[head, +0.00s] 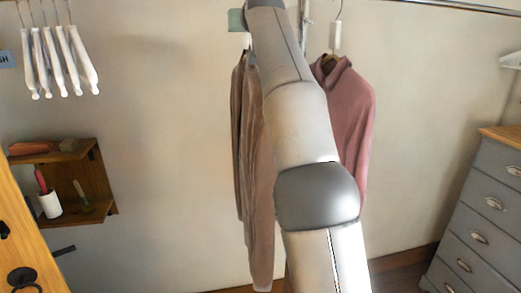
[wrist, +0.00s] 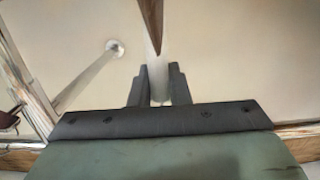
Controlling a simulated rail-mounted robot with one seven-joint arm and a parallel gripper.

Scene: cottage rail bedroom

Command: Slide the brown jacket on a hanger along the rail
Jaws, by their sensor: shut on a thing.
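The brown jacket (head: 254,175) hangs left of center in the head view, partly behind my arm. A white piece (head: 247,41) shows just above its collar. In the wrist view, my gripper (wrist: 155,84) is shut on a white piece (wrist: 157,72) at the hanger's neck, with a brown strip of the jacket (wrist: 152,22) just beyond it. In the head view my arm hides the fingers and most of the hanger. The rail (head: 455,6) shows along the top right edge; the part above the jacket is out of view or hidden.
A pink garment (head: 350,125) hangs close to the right, behind my arm, with a white sleeve (head: 336,37) on its hook. Several white hangers (head: 60,60) hang at upper left. A wooden shelf (head: 80,185) and a grey drawer chest (head: 480,220) stand at the sides. Bare wall lies left of the jacket.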

